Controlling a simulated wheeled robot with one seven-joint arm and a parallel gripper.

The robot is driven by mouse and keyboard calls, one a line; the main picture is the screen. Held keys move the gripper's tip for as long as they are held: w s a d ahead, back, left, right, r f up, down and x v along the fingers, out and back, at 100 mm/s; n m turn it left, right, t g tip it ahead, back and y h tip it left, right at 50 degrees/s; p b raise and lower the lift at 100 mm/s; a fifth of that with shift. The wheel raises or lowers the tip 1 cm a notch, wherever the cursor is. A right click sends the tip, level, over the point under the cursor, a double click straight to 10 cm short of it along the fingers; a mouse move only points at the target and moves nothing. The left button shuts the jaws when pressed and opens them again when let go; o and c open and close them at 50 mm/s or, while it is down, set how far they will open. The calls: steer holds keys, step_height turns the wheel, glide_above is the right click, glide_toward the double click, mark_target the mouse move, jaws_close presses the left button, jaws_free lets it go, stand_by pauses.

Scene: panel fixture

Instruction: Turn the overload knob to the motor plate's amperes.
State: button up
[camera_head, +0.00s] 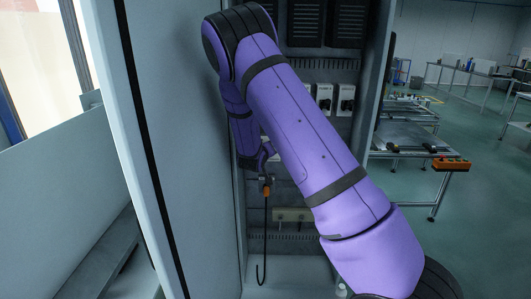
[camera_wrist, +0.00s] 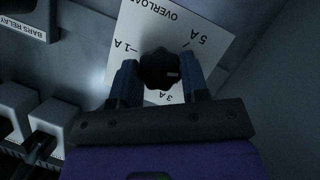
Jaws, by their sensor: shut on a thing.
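In the wrist view the black overload knob (camera_wrist: 159,68) sits on a white dial plate (camera_wrist: 210,22) lettered OVERLOAD, with 1 A, 3 A and 5 A marks, seen upside down. My gripper (camera_wrist: 158,67) is shut on the knob, one finger on each side. A small pale mark shows on the knob, on its right half in the picture; its exact reading is hard to tell. In the head view my purple arm reaches into the cabinet and hides the knob. I cannot make out the motor plate in either view.
A tall grey cabinet wall (camera_head: 128,150) stands left of my arm. A hook with an orange handle (camera_head: 266,190) hangs below my wrist. Switch boxes (camera_head: 346,100) sit right of my forearm. In the wrist view, grey blocks (camera_wrist: 52,122) lie close to the left of the dial plate.

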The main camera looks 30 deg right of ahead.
steer(key=shift+s+f, duration=0.1)
steer(key=shift+f, duration=0.05)
steer(key=o, duration=0.9)
steer(key=v, duration=1.1)
